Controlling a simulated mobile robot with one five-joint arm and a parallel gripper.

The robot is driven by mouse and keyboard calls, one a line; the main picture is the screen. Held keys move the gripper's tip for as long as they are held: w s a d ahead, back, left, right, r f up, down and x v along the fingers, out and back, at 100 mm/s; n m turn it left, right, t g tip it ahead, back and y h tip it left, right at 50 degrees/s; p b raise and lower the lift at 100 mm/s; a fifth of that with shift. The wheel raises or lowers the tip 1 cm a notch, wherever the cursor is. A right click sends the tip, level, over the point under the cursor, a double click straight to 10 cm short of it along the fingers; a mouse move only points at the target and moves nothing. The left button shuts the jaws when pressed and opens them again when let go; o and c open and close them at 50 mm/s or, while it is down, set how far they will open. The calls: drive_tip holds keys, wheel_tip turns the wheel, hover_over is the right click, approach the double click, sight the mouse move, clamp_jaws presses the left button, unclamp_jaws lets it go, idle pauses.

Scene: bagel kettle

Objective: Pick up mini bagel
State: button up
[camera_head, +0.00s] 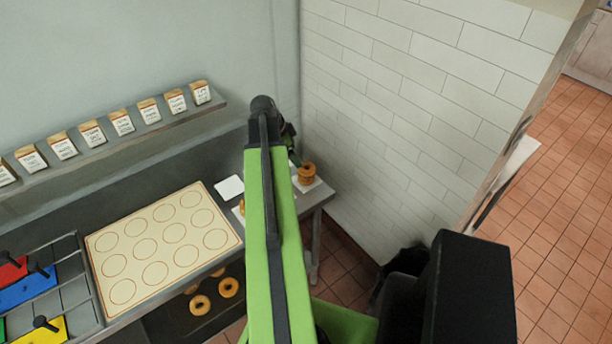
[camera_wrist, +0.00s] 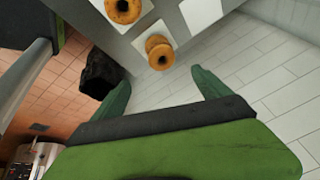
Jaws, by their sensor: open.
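A stack of mini bagels (camera_head: 307,172) stands on a white square at the right end of the counter, beside the far end of my arm. In the wrist view a stacked mini bagel (camera_wrist: 160,54) shows beyond and between my open fingers, and another bagel (camera_wrist: 123,10) lies at the top edge. My gripper (camera_wrist: 163,88) is open and empty, with its two green fingers apart and no contact with the bagels. In the head view my arm hides most of the gripper and part of the counter.
A board with printed circles (camera_head: 163,245) lies on the counter at left. More bagels (camera_head: 228,287) sit on a lower shelf. A shelf (camera_head: 150,132) of labelled boxes is on the back wall. A white tiled wall (camera_head: 420,110) stands close to the counter's right end.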

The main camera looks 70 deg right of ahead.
drive_tip(key=b, duration=0.6)
approach(305, 166)
wheel_tip(305, 166, down, 4)
drive_tip(key=s, duration=0.1)
drive_tip(key=shift+s+r, duration=0.2)
drive_tip(key=b+x, duration=0.4)
drive_tip(key=x, duration=0.1)
drive_tip(key=shift+d, duration=0.3)
drive_tip(key=shift+r, duration=0.15)
drive_tip(key=c, duration=1.4)
